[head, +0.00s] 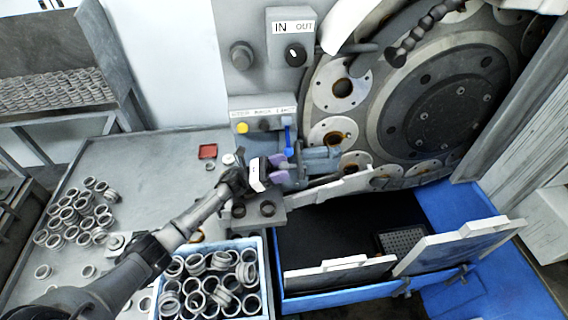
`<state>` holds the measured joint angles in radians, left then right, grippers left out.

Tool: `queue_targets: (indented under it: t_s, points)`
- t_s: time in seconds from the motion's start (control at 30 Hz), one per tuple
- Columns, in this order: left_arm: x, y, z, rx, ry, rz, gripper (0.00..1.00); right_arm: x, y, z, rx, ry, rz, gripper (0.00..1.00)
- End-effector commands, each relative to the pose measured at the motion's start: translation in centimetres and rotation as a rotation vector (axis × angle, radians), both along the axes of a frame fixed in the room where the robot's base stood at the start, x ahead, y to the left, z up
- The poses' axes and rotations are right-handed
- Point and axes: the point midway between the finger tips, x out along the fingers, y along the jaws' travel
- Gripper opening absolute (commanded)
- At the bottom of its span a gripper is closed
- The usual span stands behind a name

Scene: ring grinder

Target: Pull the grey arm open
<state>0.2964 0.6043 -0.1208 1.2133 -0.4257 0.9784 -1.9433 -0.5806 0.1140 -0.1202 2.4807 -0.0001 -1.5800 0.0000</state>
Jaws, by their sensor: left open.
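The grey arm (322,158) sits at the front of the grinder, just left of the large disc. My left gripper (279,168) has purple fingertips and comes in from the lower left. It is open, with its fingertips at the left end of the grey arm. I cannot tell whether the fingers are around the arm or only beside it. My right gripper is not in view.
A large round grinder disc (440,105) fills the upper right. A control box (262,108) with buttons is behind my gripper. A blue-edged bin (262,290) of rings is below. Loose rings lie on the grey table (155,165). A blue tray (335,297) with raised panels is at lower right.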

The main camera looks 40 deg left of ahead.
Motion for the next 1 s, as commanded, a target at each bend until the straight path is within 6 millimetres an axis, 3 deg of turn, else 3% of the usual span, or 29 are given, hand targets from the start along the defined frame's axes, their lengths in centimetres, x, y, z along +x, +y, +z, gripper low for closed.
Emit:
queue_targets:
  t_s: [0.53, 1.0]
  points:
    - [0.77, -0.76, 0.43, 0.001, 0.001, 0.0, 0.58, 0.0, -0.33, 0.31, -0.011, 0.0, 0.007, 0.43]
    - [0.75, -0.75, 0.44, 0.0, 0.0, 0.0, 0.13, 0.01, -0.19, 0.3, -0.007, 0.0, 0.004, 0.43]
